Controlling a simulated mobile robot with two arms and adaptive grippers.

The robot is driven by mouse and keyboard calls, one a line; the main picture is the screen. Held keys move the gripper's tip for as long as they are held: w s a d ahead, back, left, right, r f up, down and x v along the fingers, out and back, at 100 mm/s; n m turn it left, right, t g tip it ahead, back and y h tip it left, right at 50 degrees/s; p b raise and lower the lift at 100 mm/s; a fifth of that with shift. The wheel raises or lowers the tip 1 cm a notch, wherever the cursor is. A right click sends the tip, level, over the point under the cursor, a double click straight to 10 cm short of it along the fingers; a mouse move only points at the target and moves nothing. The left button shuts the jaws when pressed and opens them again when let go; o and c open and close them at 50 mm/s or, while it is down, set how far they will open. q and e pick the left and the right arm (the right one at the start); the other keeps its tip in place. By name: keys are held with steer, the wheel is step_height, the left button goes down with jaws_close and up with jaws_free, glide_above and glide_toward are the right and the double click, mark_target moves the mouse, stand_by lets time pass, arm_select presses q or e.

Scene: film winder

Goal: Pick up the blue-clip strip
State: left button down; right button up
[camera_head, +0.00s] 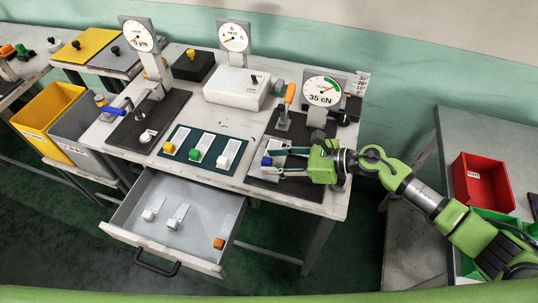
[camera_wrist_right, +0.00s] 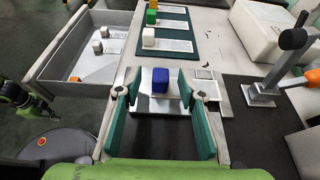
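The blue-clip strip is a pale strip with a blue block at one end. Its blue clip (camera_head: 266,161) shows at the left end of the dark mat at the table's front right. In the right wrist view the blue clip (camera_wrist_right: 160,80) stands upright on a metal plate (camera_wrist_right: 205,101). My right gripper (camera_head: 276,159) reaches in from the right, low over this mat. Its teal fingers (camera_wrist_right: 158,98) are spread wide, one to each side of the clip, with visible gaps. The fingers partly hide the strip in the head view.
White, green and orange clip strips lie on a dark green mat (camera_head: 184,165) to the left. An open drawer (camera_head: 193,258) holds more strips. A lever with an orange handle (camera_head: 290,93) and a dial gauge (camera_head: 321,91) stand behind my right gripper.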

steer(key=x, duration=0.2)
steer(key=shift+w+a+f, duration=0.1)
steer(key=shift+w+a, duration=0.05)
steer(key=shift+a, duration=0.15)
steer(key=c, duration=1)
steer(key=shift+d, duration=0.1)
